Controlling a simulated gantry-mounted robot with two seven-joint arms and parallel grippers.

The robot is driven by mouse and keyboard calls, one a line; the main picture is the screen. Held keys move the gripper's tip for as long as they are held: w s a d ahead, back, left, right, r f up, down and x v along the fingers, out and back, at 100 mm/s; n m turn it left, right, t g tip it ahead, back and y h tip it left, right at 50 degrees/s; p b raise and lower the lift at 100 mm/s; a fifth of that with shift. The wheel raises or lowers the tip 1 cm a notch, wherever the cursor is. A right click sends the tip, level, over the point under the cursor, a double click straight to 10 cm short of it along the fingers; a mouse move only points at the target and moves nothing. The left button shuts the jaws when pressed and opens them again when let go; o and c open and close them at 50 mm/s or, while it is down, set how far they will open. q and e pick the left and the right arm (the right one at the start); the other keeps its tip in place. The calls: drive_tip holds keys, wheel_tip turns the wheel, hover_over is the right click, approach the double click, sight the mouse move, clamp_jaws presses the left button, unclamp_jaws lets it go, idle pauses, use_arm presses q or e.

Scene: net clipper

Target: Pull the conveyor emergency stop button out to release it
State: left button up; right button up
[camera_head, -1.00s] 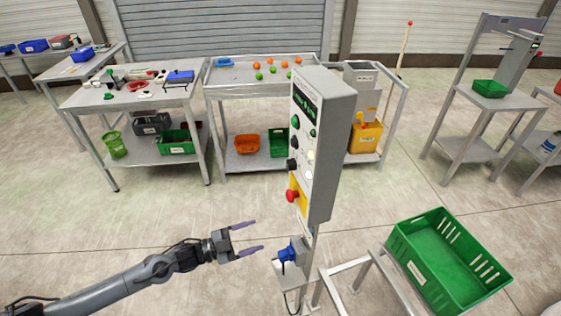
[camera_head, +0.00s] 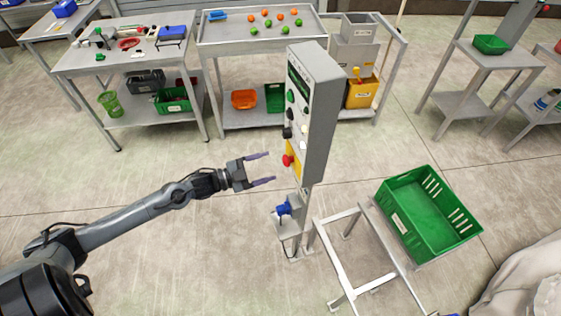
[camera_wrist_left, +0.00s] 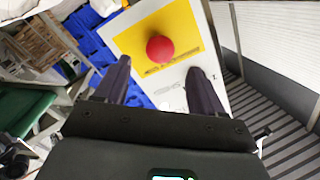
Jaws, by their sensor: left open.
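The red emergency stop button (camera_head: 287,160) sits on a yellow plate (camera_head: 294,170) low on the front of the grey control box (camera_head: 318,110). My left gripper (camera_head: 266,168) is open and empty, just left of the button and apart from it. In the left wrist view the red button (camera_wrist_left: 160,49) shows ahead, between and beyond the two fingers of the left gripper (camera_wrist_left: 160,82). The yellow plate (camera_wrist_left: 132,38) lies behind it, with lettering too small to read. My right gripper is not in view.
A blue connector (camera_head: 283,209) sticks out on the box's post below the button. A green crate (camera_head: 425,215) rests on a metal frame at the right. Tables with bins and fruit-like balls (camera_head: 265,22) stand behind. The floor left of the box is clear.

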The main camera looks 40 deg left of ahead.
sight(284, 161)
use_arm(q)
drive_tip(key=shift+x, duration=2.8)
drive_tip(key=shift+c, duration=0.4)
